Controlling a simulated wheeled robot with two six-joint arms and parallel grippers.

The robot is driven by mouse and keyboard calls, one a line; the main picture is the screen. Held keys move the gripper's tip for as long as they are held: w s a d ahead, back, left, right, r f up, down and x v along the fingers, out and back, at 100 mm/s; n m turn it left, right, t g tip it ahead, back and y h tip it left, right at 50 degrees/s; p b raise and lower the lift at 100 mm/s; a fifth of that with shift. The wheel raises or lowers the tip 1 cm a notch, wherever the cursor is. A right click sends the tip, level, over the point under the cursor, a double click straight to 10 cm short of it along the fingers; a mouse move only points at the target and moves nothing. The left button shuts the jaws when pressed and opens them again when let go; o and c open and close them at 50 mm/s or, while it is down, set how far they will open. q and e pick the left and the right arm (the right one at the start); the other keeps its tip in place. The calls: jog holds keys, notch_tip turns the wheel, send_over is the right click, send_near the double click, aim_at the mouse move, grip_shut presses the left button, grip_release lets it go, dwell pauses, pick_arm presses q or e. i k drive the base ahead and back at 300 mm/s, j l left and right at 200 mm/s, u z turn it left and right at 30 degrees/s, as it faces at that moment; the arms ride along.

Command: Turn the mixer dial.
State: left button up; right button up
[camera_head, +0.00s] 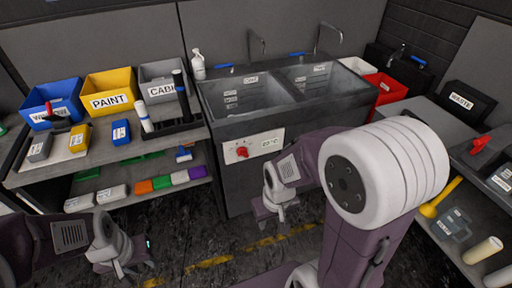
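The mixer dial (242,152) is a small red knob on a white panel (268,143) on the front of the grey sink unit. A small display reading about 22 °C sits to its right. My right gripper (271,212) is in front of the sink unit, below and slightly right of the dial, apart from it in the picture. Its fingers are too small to tell open from shut. My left gripper (143,262) is low at the left, in front of the shelf and well away from the dial; its fingers are also unclear.
A double-basin sink (245,98) with two taps stands above the dial. Left is a shelf unit with blue, yellow (108,92) and grey bins. Right are a red bin (385,88) and a black waste box (468,102). Floor before the sink shows a yellow line (265,242).

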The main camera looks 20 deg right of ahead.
aim_at(242, 152)
jog(key=i+j+u, duration=0.15)
jog(key=j, duration=0.2)
jog(key=i+j+u, duration=0.2)
jog(key=j, duration=0.15)
jog(key=i+j+u, duration=0.15)
jog(key=i+j, duration=0.1)
jog(key=j, duration=0.1)
